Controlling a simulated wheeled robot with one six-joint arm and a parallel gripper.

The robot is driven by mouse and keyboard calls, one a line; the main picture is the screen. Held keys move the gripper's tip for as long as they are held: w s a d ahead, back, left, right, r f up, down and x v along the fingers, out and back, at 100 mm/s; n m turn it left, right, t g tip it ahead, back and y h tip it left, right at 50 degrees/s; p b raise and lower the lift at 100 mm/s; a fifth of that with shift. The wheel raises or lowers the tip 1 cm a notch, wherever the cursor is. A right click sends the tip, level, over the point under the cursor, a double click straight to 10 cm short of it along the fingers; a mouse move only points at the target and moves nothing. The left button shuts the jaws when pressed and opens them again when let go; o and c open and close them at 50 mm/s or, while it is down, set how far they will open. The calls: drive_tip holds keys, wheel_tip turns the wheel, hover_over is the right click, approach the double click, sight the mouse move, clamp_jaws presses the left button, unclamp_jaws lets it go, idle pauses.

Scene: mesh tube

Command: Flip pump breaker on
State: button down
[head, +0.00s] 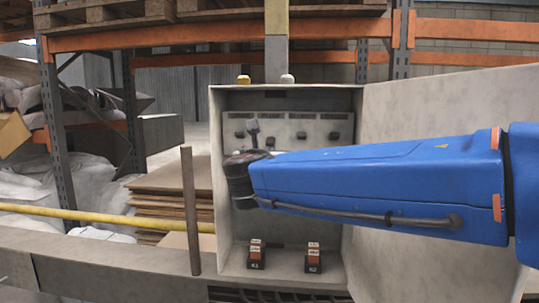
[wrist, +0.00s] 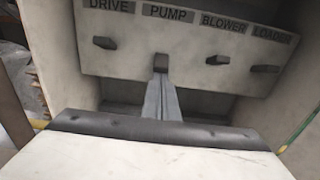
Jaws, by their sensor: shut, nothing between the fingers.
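The pump breaker sits under the PUMP label (wrist: 168,13) on the pale breaker panel (wrist: 185,42), between the drive breaker (wrist: 104,43) and the blower breaker (wrist: 217,60). In the head view a dark lever, probably the pump breaker (head: 270,141), shows just right of the fingers. My gripper (wrist: 161,64) is shut and empty. Its tips point at the panel below the PUMP label and cover the breaker's place in the wrist view. I cannot tell whether they touch it, nor its switch position. In the head view my gripper (head: 253,125) is inside the cabinet (head: 218,180).
The loader breaker (wrist: 265,68) is at the right end of the row. The open door (head: 450,95) is on the right. A brown post (head: 190,215) stands at the left.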

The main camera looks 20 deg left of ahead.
sight(270, 144)
drive_tip(key=shift+r, duration=0.15)
drive_tip(key=shift+s+d+r+g+h, duration=0.1)
drive_tip(key=shift+r+g+h, duration=0.15)
drive_tip(key=shift+r+g, duration=0.45)
drive_tip(key=shift+s+a+r+g+h, duration=0.15)
drive_tip(key=shift+r+g+h, duration=0.1)
drive_tip(key=shift+g, duration=0.85)
drive_tip(key=shift+s+d+r+g+h, duration=0.1)
drive_tip(key=shift+d+r+g+h, duration=0.1)
drive_tip(key=shift+r+g, duration=0.5)
drive_tip(key=shift+f, duration=0.1)
drive_tip(key=shift+r, duration=1)
